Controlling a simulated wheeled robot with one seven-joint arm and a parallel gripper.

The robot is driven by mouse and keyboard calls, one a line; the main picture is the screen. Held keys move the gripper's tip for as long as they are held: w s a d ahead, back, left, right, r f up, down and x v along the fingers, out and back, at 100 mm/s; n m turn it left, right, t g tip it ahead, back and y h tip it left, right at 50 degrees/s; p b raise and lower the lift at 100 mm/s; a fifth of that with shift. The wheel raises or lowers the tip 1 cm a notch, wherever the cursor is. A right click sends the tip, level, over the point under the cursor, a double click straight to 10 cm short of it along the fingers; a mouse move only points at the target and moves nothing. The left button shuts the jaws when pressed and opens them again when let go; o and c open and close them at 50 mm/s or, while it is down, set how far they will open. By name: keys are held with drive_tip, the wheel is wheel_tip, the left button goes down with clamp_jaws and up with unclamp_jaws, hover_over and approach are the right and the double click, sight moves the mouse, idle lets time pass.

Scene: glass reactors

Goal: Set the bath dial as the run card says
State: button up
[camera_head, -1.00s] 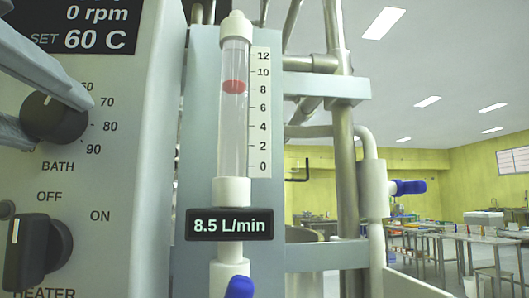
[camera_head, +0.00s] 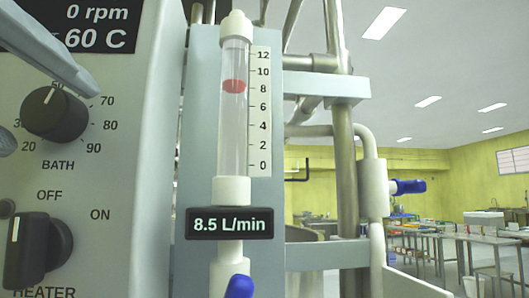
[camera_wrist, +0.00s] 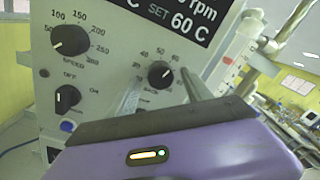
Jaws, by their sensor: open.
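The dial also shows in the wrist view (camera_wrist: 161,74), between the fingertips of my gripper (camera_wrist: 162,88). My gripper is open, one finger on each side of the dial, and I see no contact. In the head view, one finger crosses above the dial and the other tip shows at the left edge. No run card is in view.
The HEATER knob (camera_head: 38,250) sits below the dial, its mark upright towards OFF. A flow tube (camera_head: 233,130) with an 8.5 L/min readout (camera_head: 230,223) stands to the right. In the wrist view, the SPEED dial (camera_wrist: 71,41) is left of the bath dial.

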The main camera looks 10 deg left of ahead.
drive_tip(key=s+d, duration=0.1)
drive_tip(key=s, duration=0.5)
drive_tip(key=shift+s+d, duration=0.2)
drive_tip(key=shift+s, duration=0.2)
drive_tip(key=shift+f, duration=0.1)
